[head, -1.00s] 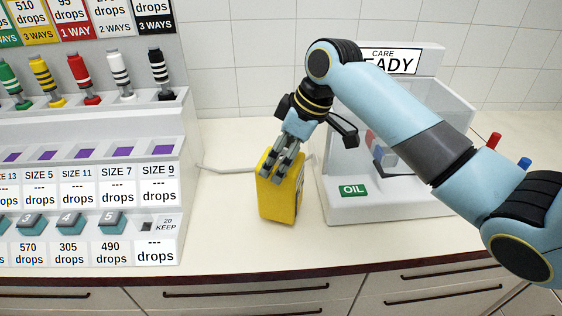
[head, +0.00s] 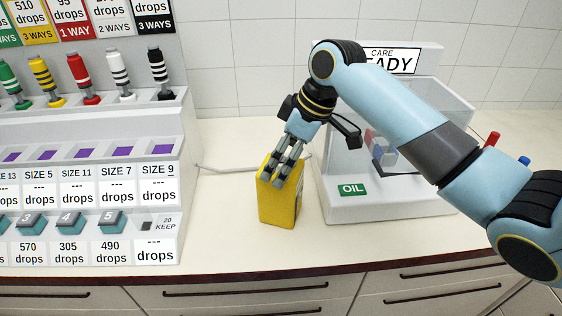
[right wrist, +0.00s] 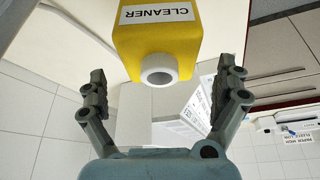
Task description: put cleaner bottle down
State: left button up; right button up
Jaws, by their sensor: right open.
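The yellow cleaner bottle (head: 278,207) stands upright on the counter in the head view, between the dispenser rack and the care machine. In the right wrist view the bottle (right wrist: 158,40) shows its CLEANER label and its white round neck, facing the camera. My right gripper (head: 279,172) is at the top of the bottle in the head view. In the right wrist view the gripper (right wrist: 162,95) is open, with one finger on each side of the bottle and a visible gap to both. My left gripper is not in view.
The dispenser rack (head: 90,190) stands on the left. The care machine (head: 385,205) with an OIL label stands close on the right. A thin grey rod (head: 225,168) lies behind the bottle. The counter (head: 245,245) in front is clear up to its dark edge.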

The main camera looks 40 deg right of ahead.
jog(key=v, duration=1)
jog(key=shift+r+b, duration=0.15)
jog(key=shift+b, duration=0.25)
